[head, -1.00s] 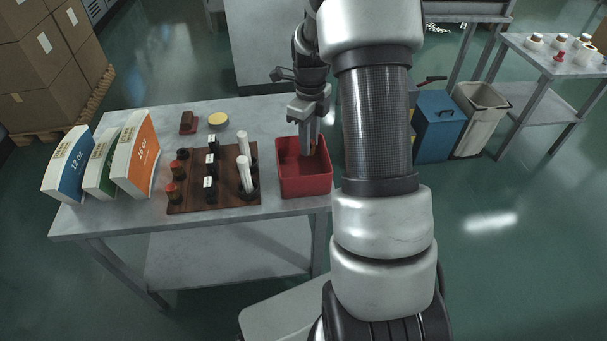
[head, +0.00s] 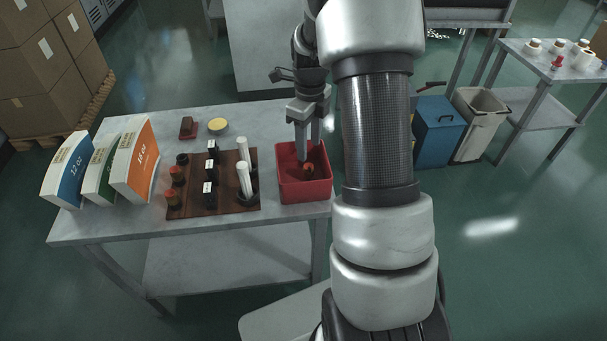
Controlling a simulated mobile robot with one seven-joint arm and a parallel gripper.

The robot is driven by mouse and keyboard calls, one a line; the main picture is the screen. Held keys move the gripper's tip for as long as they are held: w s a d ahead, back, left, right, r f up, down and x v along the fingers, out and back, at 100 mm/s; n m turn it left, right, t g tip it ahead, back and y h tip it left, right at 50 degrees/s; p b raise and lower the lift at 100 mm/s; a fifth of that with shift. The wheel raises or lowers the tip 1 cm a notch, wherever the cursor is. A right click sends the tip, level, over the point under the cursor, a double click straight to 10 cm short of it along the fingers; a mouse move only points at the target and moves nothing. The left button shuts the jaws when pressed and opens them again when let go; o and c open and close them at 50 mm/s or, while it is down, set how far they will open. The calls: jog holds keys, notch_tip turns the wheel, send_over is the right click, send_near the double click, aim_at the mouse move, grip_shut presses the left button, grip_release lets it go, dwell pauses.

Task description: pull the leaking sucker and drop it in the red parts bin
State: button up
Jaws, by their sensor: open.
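The red parts bin (head: 304,190) stands on the grey table, at the right of the wooden board. A small dark sucker with an orange-red top (head: 309,170) lies inside the bin. My gripper (head: 302,155) points down over the bin, its fingers open and apart, with nothing seen between them. The sucker lies just below and to the right of the fingertips. Whether it is the leaking one cannot be told from here.
The wooden board (head: 225,200) holds red-topped dark pieces (head: 177,175), black labelled pieces (head: 210,167) and white cylinders (head: 244,180). Cup boxes (head: 135,165) stand at the left. A yellow-topped tin (head: 218,126) and a brown block (head: 187,127) sit behind the board.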

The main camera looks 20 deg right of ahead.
notch_tip(320, 180, up, 15)
jog(key=p, duration=0.2)
jog(key=shift+r, duration=0.2)
jog(key=s+a+r+n+t+p, duration=0.1)
jog(key=s+a+r+n+p, duration=0.25)
jog(key=r+n, duration=0.3)
jog(key=s+a+r+n+t+p, duration=0.1)
jog(key=s+a+r+n+p, duration=0.3)
jog(key=r, duration=0.4)
jog(key=s+a+r+n+t+p, duration=0.1)
jog(key=s+a+r+n+p, duration=0.1)
jog(key=s+n, duration=0.5)
jog(key=s+a+r+n+t+p, duration=0.2)
jog(key=s+a+n, duration=0.3)
jog(key=s+n, duration=0.3)
jog(key=r+n, duration=0.1)
jog(key=n, duration=0.2)
jog(key=shift+s+r+n+t, duration=0.3)
jog(key=shift+r+n, duration=0.05)
